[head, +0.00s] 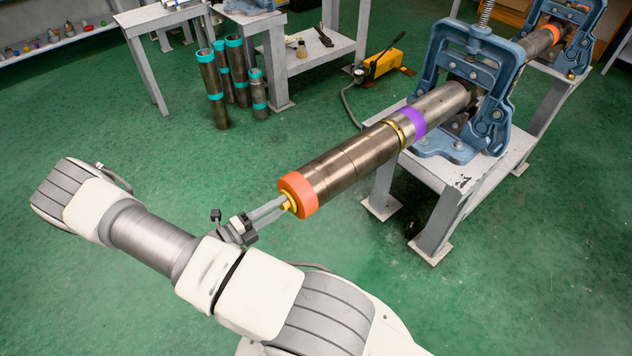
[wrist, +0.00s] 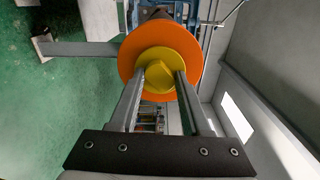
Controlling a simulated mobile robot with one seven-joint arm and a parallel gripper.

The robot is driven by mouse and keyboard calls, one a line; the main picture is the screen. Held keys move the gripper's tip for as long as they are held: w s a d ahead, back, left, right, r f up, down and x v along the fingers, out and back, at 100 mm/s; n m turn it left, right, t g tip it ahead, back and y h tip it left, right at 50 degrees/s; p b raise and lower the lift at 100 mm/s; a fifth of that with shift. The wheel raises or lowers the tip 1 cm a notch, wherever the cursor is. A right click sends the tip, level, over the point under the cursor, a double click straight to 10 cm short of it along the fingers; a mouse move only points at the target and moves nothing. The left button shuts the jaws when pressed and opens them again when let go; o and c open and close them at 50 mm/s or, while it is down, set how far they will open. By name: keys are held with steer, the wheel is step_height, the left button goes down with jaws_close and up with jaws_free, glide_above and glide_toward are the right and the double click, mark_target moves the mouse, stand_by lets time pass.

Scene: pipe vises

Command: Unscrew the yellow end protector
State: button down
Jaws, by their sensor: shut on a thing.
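The yellow end protector (head: 289,203) sits in the middle of the orange ring (head: 300,193) at the near end of a long steel pipe (head: 345,165). In the wrist view the protector (wrist: 160,76) shows as a yellow disc with a raised middle, inside the orange ring (wrist: 130,50). My gripper (head: 284,206) is at the pipe's end, its two fingers reaching the protector from either side. In the wrist view my gripper (wrist: 158,84) is shut on the protector's raised middle. The thread behind the protector is hidden.
A blue vise (head: 470,75) on a grey stand holds the pipe, which has a purple band (head: 413,122). Several dark pipes with teal bands (head: 232,70) stand on the green floor at left. A yellow pump (head: 383,62) lies behind. The floor below the pipe's near end is clear.

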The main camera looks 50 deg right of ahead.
steer(key=n, duration=0.2)
steer(key=shift+n, duration=0.4)
steer(key=shift+c, duration=2.2)
jaws_free()
steer(key=shift+v, duration=1.2)
